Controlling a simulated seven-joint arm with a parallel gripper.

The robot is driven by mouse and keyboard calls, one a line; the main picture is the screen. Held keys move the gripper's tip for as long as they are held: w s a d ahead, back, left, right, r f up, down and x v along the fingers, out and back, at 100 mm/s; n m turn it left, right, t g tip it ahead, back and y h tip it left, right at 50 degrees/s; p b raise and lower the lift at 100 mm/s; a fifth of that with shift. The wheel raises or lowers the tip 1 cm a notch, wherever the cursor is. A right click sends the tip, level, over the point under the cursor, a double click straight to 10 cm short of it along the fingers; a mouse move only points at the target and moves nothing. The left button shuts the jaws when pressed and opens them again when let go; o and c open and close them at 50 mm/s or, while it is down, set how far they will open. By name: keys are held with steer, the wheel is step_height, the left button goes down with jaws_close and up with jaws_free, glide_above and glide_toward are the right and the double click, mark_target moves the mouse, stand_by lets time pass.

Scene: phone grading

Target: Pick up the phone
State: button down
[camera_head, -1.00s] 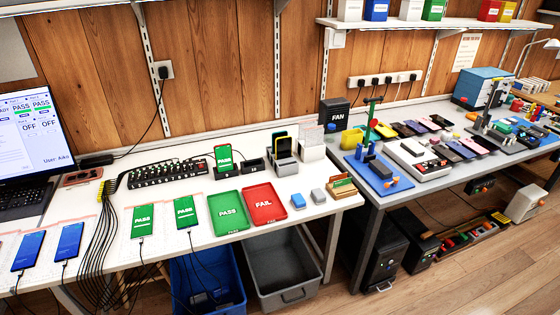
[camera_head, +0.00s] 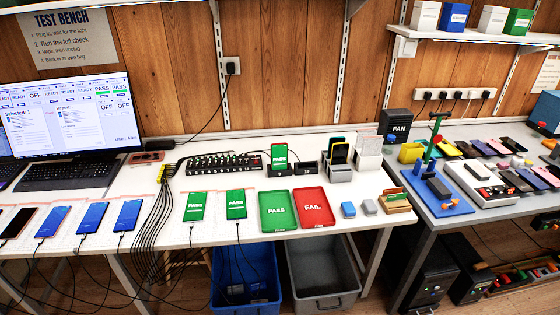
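Several phones lie on the white bench in the head view. Two with green PASS screens lie flat left of the trays, one phone (camera_head: 195,206) beside another phone (camera_head: 236,204), each with a cable. A third PASS phone (camera_head: 279,154) stands upright in a black holder. Further left lie cabled phones with blue screens, among them one phone (camera_head: 128,215) and another phone (camera_head: 92,217), and a dark-screened phone (camera_head: 18,223) near the left edge. I cannot tell which phone the task means. My gripper is not in view.
A green PASS tray (camera_head: 278,227) and a red FAIL tray (camera_head: 315,224) sit right of the phones. A cable hub (camera_head: 225,163) stands behind, with cables trailing left. A monitor (camera_head: 70,110) stands back left. Blue (camera_head: 226,303) and grey (camera_head: 350,300) bins stand below the bench.

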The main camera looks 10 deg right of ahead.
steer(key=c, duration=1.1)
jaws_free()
